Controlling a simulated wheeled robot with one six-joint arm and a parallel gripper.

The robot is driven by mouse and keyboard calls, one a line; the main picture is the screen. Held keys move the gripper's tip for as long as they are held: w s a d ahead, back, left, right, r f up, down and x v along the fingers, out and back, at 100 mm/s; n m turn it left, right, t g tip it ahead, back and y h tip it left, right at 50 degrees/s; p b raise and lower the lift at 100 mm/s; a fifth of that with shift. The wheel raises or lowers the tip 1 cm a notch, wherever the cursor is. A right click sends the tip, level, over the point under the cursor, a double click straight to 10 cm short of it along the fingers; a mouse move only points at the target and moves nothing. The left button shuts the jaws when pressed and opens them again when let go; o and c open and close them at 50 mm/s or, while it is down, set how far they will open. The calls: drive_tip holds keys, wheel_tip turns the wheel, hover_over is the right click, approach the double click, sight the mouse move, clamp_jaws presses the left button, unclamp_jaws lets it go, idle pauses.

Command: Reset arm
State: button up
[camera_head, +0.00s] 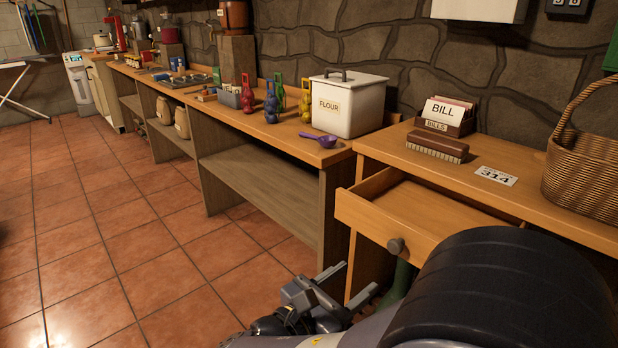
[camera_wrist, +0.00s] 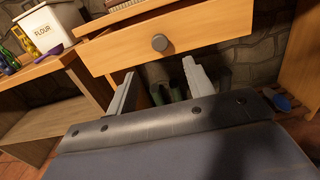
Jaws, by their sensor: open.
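My gripper (camera_head: 337,296) is at the bottom of the head view, low in front of the desk's open drawer (camera_head: 424,221). In the wrist view my gripper (camera_wrist: 159,92) has its two fingers spread apart with nothing between them. The fingers are just below the drawer front (camera_wrist: 200,35) and its round knob (camera_wrist: 159,42). I cannot tell whether a finger touches the drawer. Part of my dark arm hides the drawer's right side in the head view.
On the desk are a brush (camera_head: 437,146), a bill holder (camera_head: 444,120), a number card (camera_head: 495,176) and a wicker basket (camera_head: 582,165). The long counter holds a flour bin (camera_head: 347,104), a purple scoop (camera_head: 319,138) and several bottles. The tiled floor (camera_head: 130,230) at left is clear.

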sight(393, 249)
drive_tip(key=shift+b+x, duration=1.35)
drive_tip(key=shift+x, duration=4.05)
